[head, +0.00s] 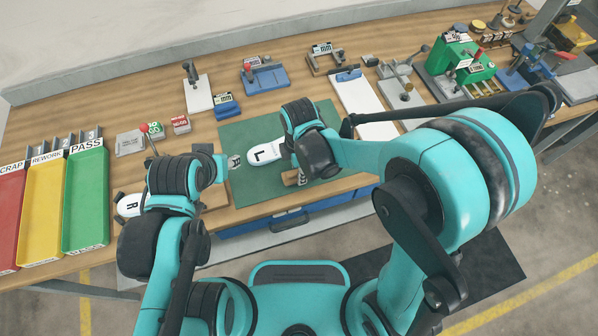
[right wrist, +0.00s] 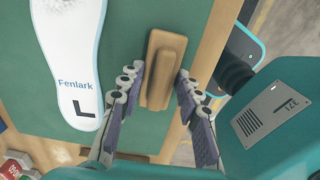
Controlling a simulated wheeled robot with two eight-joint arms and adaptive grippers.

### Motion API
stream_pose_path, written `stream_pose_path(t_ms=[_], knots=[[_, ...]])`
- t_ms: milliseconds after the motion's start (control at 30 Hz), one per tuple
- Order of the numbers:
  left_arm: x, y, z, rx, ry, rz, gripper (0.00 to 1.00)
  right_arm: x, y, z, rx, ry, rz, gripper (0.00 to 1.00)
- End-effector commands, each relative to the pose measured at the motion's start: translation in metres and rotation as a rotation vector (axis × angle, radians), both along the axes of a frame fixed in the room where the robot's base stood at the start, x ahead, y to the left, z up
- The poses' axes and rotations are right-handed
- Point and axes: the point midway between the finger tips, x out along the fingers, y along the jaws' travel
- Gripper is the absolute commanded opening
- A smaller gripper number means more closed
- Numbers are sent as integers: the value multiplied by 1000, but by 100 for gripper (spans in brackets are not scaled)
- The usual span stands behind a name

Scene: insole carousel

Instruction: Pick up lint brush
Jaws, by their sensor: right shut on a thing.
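The lint brush, a brown wooden block, lies along the near edge of the green mat and shows in the right wrist view (right wrist: 164,65). In the head view only part of the brush (head: 290,179) shows beside my right wrist. My right gripper (right wrist: 160,78) is shut on the brush, one finger on each long side. Its bristles are hidden. My left gripper (head: 207,157) is over the left part of the table, near the mat's left edge; its fingers are too hidden to tell open from shut.
A white insole marked L (head: 264,153) lies on the green mat (head: 250,190), left of the brush. An insole marked R (head: 128,205) is partly behind my left arm. Red, yellow and green trays (head: 86,200) stand at left. Fixtures line the back.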

Motion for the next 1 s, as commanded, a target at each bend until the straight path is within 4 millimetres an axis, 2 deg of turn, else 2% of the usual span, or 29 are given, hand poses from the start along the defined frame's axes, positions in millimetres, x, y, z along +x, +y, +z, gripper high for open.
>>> stream_pose_path(t_ms=[233,400,800,1000], knots=[[0,0,7,0,0,0,40,0,0,14,0,0,0,4],[0,0,20,0,0,0,40,0,0,45,0,0,0,4],[0,0,45,0,0,0,40,-22,-86,95,0,0,-5,4],[0,0,50,0,0,0,40,-28,-108,108,0,0,-2,4]])
